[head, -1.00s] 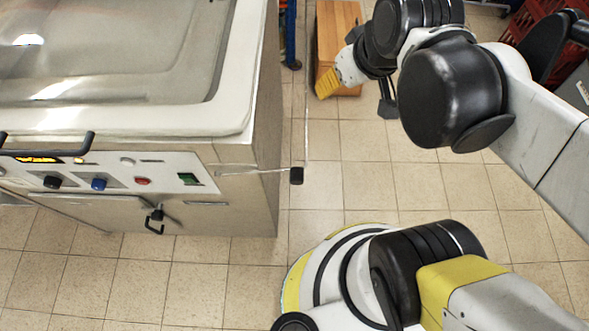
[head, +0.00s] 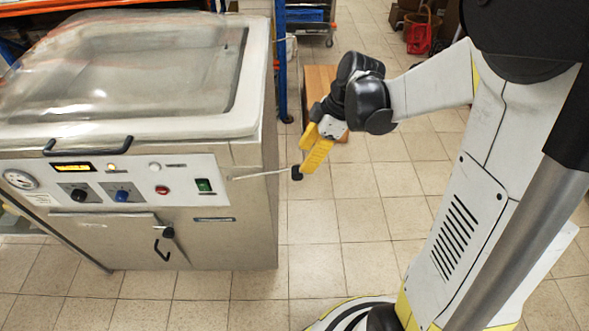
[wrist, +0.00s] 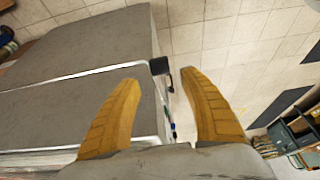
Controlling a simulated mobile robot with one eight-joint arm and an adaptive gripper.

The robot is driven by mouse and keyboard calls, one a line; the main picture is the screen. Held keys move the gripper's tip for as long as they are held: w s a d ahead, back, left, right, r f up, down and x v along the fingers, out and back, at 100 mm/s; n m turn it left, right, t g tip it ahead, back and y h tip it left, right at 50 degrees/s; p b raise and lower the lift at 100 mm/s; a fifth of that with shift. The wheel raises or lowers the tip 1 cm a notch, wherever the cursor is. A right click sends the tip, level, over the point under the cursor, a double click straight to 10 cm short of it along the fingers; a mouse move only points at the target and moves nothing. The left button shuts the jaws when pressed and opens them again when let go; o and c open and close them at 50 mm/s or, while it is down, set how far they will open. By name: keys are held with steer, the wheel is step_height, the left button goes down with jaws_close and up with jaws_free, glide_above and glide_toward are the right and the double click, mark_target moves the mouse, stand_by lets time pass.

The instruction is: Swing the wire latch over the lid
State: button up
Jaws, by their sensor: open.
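The wire latch (head: 262,175) is a thin rod sticking out to the right from the machine's front panel, with a black knob (head: 297,173) at its free end. It lies below the lid's level, not across the lid. The clear domed lid (head: 130,70) is down on the machine's white rim. My gripper (head: 303,159) is open, its yellow fingers pointing down and left, close to the knob. In the wrist view the knob (wrist: 158,66) shows between the fingertips (wrist: 160,77), nearer the left one; I cannot tell whether they touch. Nothing is held.
The steel machine (head: 245,225) has a front handle (head: 88,146) and a panel of knobs and buttons. A wooden box (head: 320,80) and a blue rack post (head: 281,60) stand behind my gripper.

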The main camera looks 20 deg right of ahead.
mark_target(297, 170)
steer(key=b+x, duration=0.2)
steer(key=x, duration=0.4)
steer(key=shift+r, duration=0.1)
jaws_close()
